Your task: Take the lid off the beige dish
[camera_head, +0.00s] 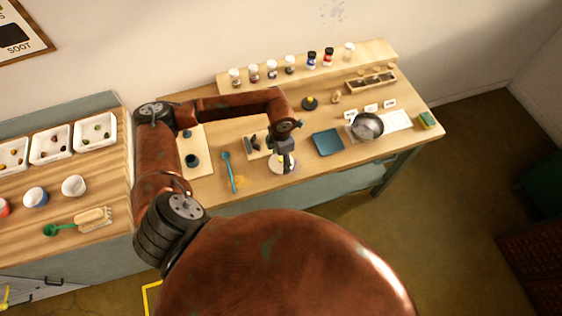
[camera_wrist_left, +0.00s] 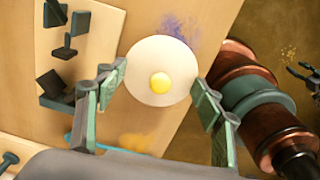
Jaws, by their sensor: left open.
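The lid hides the dish body below. In the head view the pale lidded dish (camera_head: 275,167) sits near the table's front edge, partly covered by my left gripper (camera_head: 287,160). In the left wrist view my left gripper (camera_wrist_left: 159,88) is open, its two fingers on either side of the lid with the knob between them. I cannot tell the height gap. A dark claw-like part at the right edge, perhaps my right gripper (camera_wrist_left: 304,76), is too small to read.
A wooden block with dark tools (camera_wrist_left: 55,85) stands left of the dish. A teal spoon (camera_head: 229,172) lies left of it, a blue tray (camera_head: 328,142) to its right. A metal bowl (camera_head: 367,126) stands farther right. Several jars line the back shelf (camera_head: 225,82).

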